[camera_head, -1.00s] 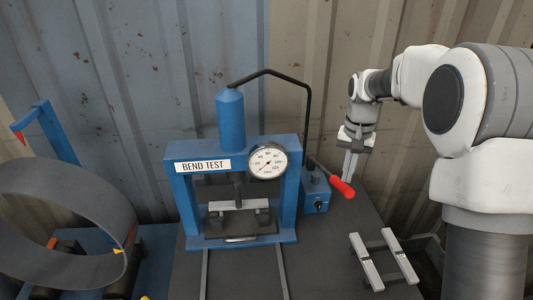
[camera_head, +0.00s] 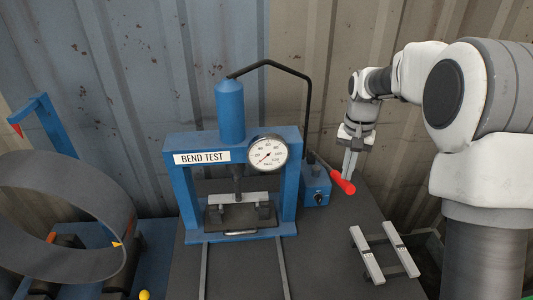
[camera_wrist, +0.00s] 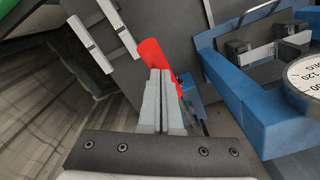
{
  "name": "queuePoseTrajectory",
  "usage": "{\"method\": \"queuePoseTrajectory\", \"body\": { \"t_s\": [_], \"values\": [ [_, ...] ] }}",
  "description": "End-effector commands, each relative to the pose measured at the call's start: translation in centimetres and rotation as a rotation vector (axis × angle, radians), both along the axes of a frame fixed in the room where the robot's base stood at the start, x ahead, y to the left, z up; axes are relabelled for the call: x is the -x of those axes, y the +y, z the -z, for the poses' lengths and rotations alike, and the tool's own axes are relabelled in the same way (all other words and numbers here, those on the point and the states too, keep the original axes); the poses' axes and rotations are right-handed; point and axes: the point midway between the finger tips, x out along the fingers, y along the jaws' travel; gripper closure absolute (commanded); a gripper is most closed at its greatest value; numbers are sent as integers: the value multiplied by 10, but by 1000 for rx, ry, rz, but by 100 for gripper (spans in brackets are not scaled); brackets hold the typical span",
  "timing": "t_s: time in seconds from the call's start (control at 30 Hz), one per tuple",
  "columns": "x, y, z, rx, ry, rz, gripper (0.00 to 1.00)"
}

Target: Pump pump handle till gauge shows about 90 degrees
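The blue bend test press (camera_head: 231,150) stands on the dark table. Its round gauge (camera_head: 268,153) has a needle that seems to point to the lower left; the exact reading is too small to tell. A pale bar (camera_head: 238,197) lies under the ram. The blue pump (camera_head: 315,186) stands right of the press, with its red-gripped pump handle (camera_head: 342,182) pointing down to the right. My gripper (camera_head: 349,172) is at the handle, fingers close together. In the wrist view, the fingertips (camera_wrist: 161,80) overlap the red grip (camera_wrist: 151,52); contact is unclear.
A small metal rack with two pale bars (camera_head: 384,252) sits right of the press, below the handle. A large grey ring (camera_head: 70,210) and blue stand fill the left. A black hose (camera_head: 308,95) arches from cylinder to pump. A corrugated wall is behind.

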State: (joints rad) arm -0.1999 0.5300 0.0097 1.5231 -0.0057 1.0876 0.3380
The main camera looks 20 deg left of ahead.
Motion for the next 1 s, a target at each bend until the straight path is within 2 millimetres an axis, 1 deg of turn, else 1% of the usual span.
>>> {"method": "queuePoseTrajectory", "body": {
  "t_s": [0.03, 0.1, 0.6, 0.73, 1.0],
  "values": [
    [2, -1, 11, 1, 3, 0, 100],
    [4, -2, 19, 1, 2, 0, 100],
    [18, -8, 71, 1, 3, 1, 100],
    [21, -9, 79, 1, 3, 1, 100],
    [22, -9, 79, 1, 3, 0, 100]
  ]
}}
